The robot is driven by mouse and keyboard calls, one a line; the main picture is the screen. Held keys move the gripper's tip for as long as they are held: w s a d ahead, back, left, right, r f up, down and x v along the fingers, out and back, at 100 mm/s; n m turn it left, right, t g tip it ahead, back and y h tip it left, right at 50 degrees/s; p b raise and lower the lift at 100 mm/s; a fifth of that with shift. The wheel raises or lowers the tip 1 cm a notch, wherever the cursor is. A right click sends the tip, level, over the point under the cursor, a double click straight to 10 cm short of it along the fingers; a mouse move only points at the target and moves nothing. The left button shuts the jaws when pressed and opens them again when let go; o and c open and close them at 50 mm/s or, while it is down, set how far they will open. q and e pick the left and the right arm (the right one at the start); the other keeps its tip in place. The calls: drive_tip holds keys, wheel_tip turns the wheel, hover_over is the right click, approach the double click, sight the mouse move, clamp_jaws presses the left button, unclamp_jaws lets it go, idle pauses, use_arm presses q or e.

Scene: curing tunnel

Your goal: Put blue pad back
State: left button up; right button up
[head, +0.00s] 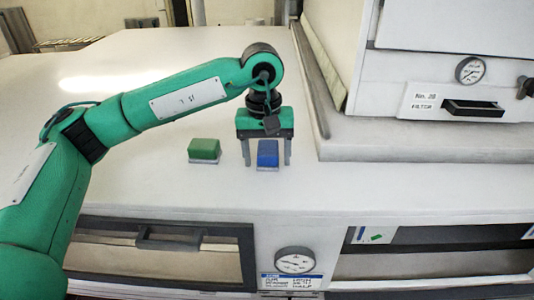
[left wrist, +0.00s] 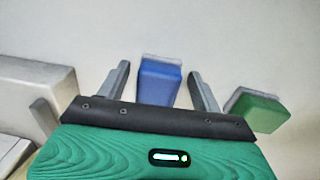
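The blue pad (head: 268,152) stands on the white top surface, with a pale grey base under it. My left gripper (head: 267,162) is above it, pointing down, with one finger on each side of the pad. In the left wrist view the blue pad (left wrist: 159,82) lies between the two spread fingers (left wrist: 160,85), with a gap on both sides. The gripper is open and holds nothing. My right gripper is in neither view.
A green pad (head: 204,149) stands just left of the blue pad and shows in the left wrist view (left wrist: 256,110). A white housing with a gauge (head: 470,70) rises at the right. Below the front edge are a handled drawer (head: 170,240) and an open slot (head: 430,262). The surface at left is clear.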

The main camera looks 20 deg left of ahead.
sight(265, 151)
use_arm(q)
drive_tip(key=shift+r, duration=0.1)
drive_tip(key=shift+r, duration=0.15)
drive_tip(key=r+b, duration=0.1)
drive_tip(key=r, duration=0.4)
drive_tip(key=r+b, duration=0.2)
drive_tip(key=r, duration=0.2)
drive_tip(key=shift+a+r, duration=0.2)
drive_tip(key=shift+r, duration=0.2)
wheel_tip(265, 151, up, 2)
drive_tip(key=shift+a, duration=0.1)
